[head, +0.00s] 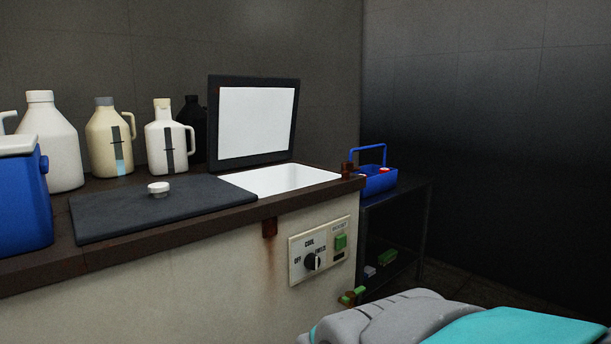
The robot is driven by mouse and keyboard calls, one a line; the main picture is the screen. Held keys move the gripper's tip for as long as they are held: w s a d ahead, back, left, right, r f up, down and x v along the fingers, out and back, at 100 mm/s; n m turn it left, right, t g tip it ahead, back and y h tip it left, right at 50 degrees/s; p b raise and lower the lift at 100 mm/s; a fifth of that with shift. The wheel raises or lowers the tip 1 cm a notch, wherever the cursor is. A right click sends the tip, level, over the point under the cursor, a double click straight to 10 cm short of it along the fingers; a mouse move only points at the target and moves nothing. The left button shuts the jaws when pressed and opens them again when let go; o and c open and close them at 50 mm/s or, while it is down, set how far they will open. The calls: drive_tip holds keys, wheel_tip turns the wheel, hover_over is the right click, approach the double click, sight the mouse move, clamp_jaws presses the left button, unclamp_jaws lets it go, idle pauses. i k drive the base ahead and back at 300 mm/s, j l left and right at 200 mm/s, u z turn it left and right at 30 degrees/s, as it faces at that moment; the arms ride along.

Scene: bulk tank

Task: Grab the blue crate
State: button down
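The blue crate (378,181) is a small open carrier with an upright loop handle (369,148). It stands on a dark shelf unit (410,196) just beyond the right end of the tank's counter. A small red and white item (384,170) shows inside it. The counter's corner and a rusty brown bracket hide part of its left side. My gripper is not in view.
The tank counter (165,243) fills the left, with an open lid (255,122), a white basin (285,180) and several jugs (110,140). A blue cooler box (22,205) stands at far left. A control panel (318,250) is on the tank's front.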

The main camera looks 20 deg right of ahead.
sight(376, 183)
drive_tip(key=l+z, duration=0.1)
drive_tip(key=l, duration=0.5)
drive_tip(key=i+l+z, duration=0.15)
drive_tip(key=l, duration=0.45)
drive_tip(key=k+l, duration=0.3)
drive_tip(key=k+l+z, duration=0.1)
drive_tip(key=k+l, duration=0.2)
drive_tip(key=l, duration=0.15)
